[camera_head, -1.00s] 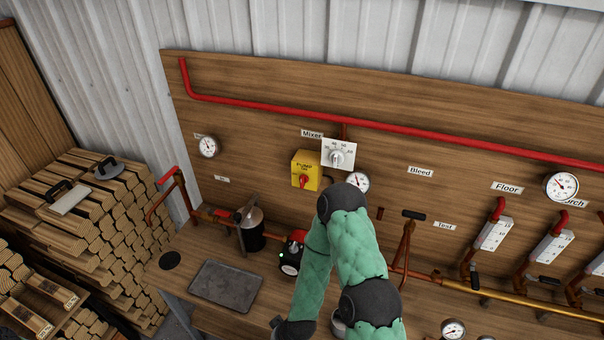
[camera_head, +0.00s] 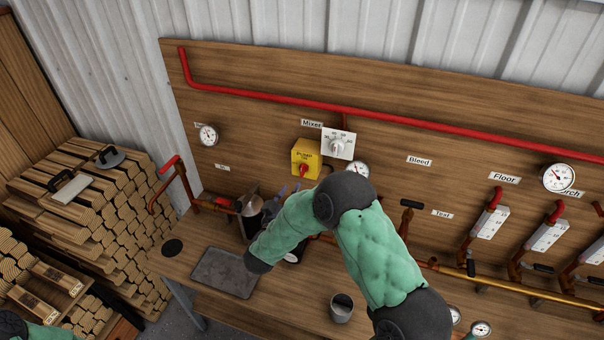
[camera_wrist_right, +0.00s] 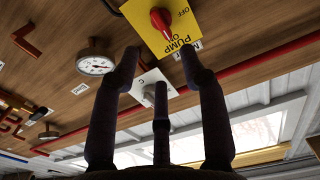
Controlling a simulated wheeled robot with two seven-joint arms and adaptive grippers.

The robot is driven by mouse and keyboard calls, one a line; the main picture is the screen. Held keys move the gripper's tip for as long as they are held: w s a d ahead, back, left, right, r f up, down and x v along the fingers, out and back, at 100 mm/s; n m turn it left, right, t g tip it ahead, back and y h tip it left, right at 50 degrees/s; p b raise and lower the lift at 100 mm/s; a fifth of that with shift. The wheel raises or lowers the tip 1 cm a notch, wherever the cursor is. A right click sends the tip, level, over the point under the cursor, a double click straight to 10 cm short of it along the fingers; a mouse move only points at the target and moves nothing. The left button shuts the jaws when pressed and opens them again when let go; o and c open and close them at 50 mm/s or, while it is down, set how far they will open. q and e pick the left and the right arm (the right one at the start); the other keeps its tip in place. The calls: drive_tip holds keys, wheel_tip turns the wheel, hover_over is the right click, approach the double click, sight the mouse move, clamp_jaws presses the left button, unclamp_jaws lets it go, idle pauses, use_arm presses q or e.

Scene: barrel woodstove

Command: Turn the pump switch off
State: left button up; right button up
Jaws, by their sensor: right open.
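My right gripper (camera_head: 291,189) is below the box, partly hidden by my green arm. In the right wrist view the open right gripper (camera_wrist_right: 160,62) has its dark fingers apart, empty, with the knob beyond their tips. My left gripper is not in view.
The white Mixer dial (camera_head: 338,145) and a round gauge (camera_head: 357,169) are close to the switch. A dark canister (camera_head: 251,217) and a grey tray (camera_head: 224,272) are on the bench. A metal cup (camera_head: 342,308) stands by my arm. A red pipe (camera_head: 265,105) crosses above.

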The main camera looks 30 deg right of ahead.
sight(302, 173)
drive_tip(key=x, duration=1)
clamp_jaws()
